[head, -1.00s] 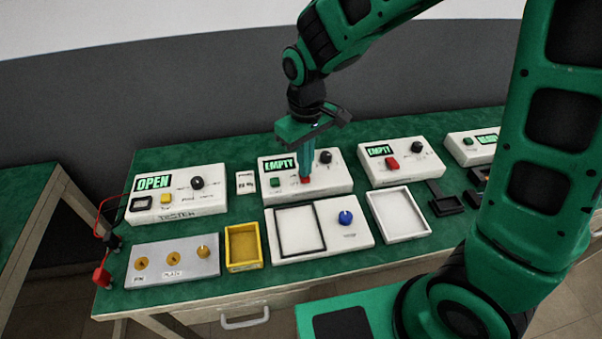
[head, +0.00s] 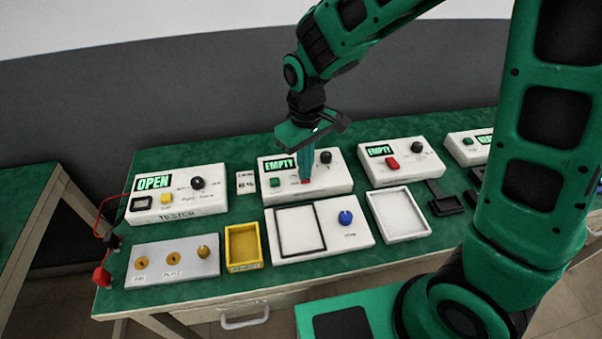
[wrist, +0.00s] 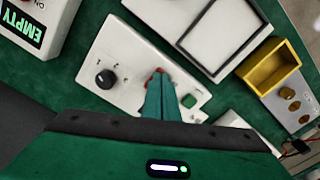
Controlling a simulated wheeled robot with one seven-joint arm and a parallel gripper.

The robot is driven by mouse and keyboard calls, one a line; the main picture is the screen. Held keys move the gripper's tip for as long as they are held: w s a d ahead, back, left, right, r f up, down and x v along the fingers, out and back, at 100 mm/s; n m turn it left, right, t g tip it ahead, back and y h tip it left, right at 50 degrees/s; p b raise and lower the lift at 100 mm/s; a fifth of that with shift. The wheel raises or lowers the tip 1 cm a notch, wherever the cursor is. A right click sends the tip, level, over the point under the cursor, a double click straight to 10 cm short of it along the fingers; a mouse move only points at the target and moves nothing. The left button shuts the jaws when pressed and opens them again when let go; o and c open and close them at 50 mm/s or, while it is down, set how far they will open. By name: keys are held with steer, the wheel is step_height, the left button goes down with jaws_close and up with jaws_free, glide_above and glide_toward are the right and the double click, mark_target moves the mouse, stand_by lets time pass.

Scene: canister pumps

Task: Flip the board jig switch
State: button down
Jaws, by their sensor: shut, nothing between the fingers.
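A white control box (head: 334,181) with a lit EMPTY display stands in the middle of the green table. It has a green button (head: 275,183), a black knob (head: 326,157) and a small red switch (wrist: 151,76), mostly hidden by the fingers. My gripper (head: 305,178) is shut and empty, pointing down with its fingertips at the red switch. In the wrist view the fingertips (wrist: 160,78) overlap the switch; I cannot tell whether they touch it or which way it is set. The box's label is not readable.
A similar EMPTY box (head: 410,173) with a red switch stands to the right. An OPEN tester box (head: 176,205) stands to the left. In front are a yellow tray (head: 262,266), a framed white panel with a blue knob (head: 346,217), and a white tray (head: 427,234).

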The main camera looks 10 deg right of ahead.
step_height(320, 180, up, 7)
stand_by(1.1)
steer(key=shift+d, duration=0.15)
steer(key=s+d+r+m, duration=0.2)
steer(key=s+d+m, duration=0.1)
steer(key=d, duration=0.6)
steer(key=s+d+r+m, duration=0.2)
steer(key=s+d+m, duration=0.1)
steer(key=d, duration=0.6)
steer(key=s+d+m, duration=0.6)
steer(key=s+d, duration=0.5)
steer(key=s, duration=0.4)
steer(key=shift+f, duration=0.25)
